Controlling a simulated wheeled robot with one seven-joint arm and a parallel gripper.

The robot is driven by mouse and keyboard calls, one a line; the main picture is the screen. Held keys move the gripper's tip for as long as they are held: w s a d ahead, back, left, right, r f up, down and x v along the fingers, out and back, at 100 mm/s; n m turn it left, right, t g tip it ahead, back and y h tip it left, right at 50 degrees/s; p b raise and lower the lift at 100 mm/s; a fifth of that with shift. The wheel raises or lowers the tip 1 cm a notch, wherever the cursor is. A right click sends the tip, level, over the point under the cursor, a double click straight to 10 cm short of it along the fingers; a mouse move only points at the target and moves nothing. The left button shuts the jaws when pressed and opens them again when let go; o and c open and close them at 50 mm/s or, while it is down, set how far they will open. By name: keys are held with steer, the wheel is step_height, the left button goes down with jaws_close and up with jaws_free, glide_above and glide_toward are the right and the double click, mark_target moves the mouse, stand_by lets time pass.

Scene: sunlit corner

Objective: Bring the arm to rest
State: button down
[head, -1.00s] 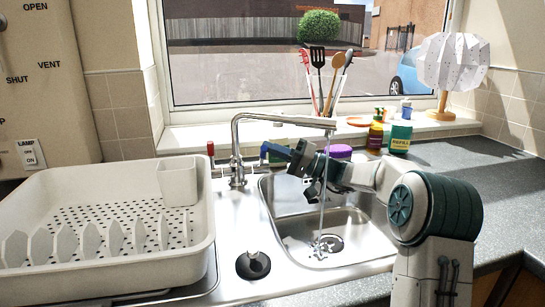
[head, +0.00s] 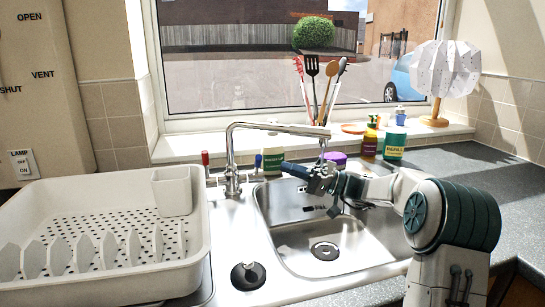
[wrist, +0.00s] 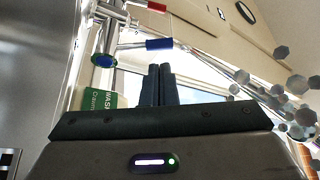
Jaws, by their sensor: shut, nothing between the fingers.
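My gripper (head: 292,171) is over the back of the sink basin (head: 345,240), pointing left towards the tap. Its two dark fingers (wrist: 158,85) are together with nothing between them. The arm reaches in from the right, clear of the basin floor. The chrome tap (head: 232,165) has a red-tipped lever (head: 205,158) and a blue-tipped lever (head: 258,161). Both tips also show in the wrist view, red (wrist: 152,5) and blue (wrist: 158,44), beyond the fingertips. Water (head: 323,150) runs from the spout onto my wrist area, and grey drops (wrist: 290,85) hang at the wrist view's right.
A dish rack (head: 95,260) fills the left. A green-labelled bottle (head: 273,157) stands behind the fingers. Several bottles, a utensil pot (head: 318,115) and a lamp (head: 445,75) stand along the back. A black plug (head: 248,274) lies on the drainer. Counter at right is clear.

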steer(key=s+a+g+h+p, duration=0.1)
steer(key=s+a+h+p, duration=0.1)
steer(key=s, duration=0.4)
steer(key=s+a+m+g+h+p, duration=0.1)
steer(key=s+a+h+p, duration=0.1)
steer(key=s+h+p, duration=0.1)
steer(key=s+a+g+h+p, duration=0.2)
steer(key=s+h, duration=0.3)
steer(key=s, duration=0.3)
steer(key=shift+s+a+f+m+p, duration=0.1)
steer(key=shift+s+a+m+p, duration=0.3)
steer(key=shift+p, duration=0.45)
steer(key=s+d+h+p, duration=0.1)
steer(key=s, duration=0.1)
steer(key=s+d+h+p, duration=0.1)
steer(key=s+h+p, duration=0.1)
steer(key=s, duration=0.1)
steer(key=s+d+m+h+p, duration=0.1)
steer(key=s+d+h, duration=0.1)
steer(key=s, duration=0.1)
steer(key=shift+s+r, duration=0.2)
steer(key=shift+r, duration=0.05)
steer(key=s+d+r+m+t+h+p, duration=0.1)
steer(key=s+d+r+t+h+p, duration=0.1)
steer(key=s+d+h+p, duration=0.3)
steer(key=shift+s+d, duration=1.8)
steer(key=shift+s, duration=0.05)
steer(key=shift+f, duration=0.1)
